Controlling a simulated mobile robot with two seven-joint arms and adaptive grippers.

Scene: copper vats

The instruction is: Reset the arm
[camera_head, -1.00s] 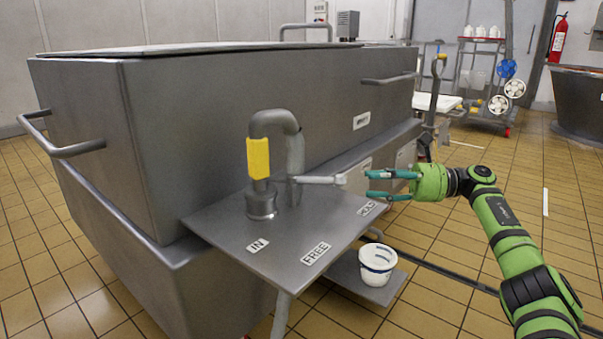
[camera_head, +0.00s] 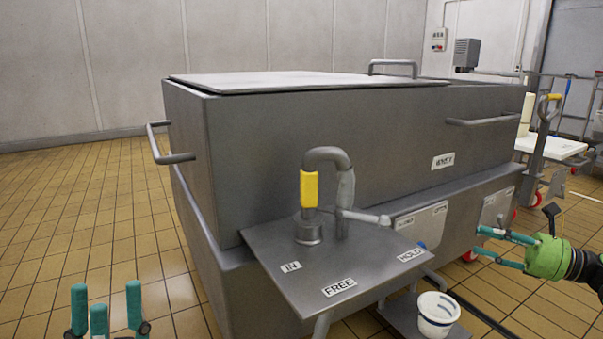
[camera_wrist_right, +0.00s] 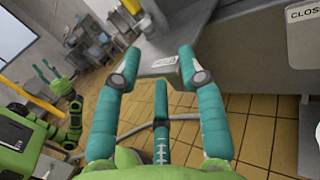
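My right gripper (camera_head: 503,247) comes in from the right edge in the head view, with its teal fingers spread and nothing between them. It is to the right of the small steel shelf and its swing lever (camera_head: 365,217), apart from both. In the right wrist view the fingers (camera_wrist_right: 155,75) are also spread and empty. My left gripper (camera_head: 107,305) shows at the bottom left of the head view, fingers pointing up, apart and empty over the floor. The left arm also shows in the right wrist view, at the left.
A large steel vat (camera_head: 330,140) with a lid fills the middle. Its shelf (camera_head: 300,268) carries a pipe with a yellow sleeve (camera_head: 309,189) and labels IN, FREE and HOLD. A white bucket (camera_head: 437,314) stands on a lower plate. A cart (camera_head: 550,150) is at the right. Tiled floor at left is clear.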

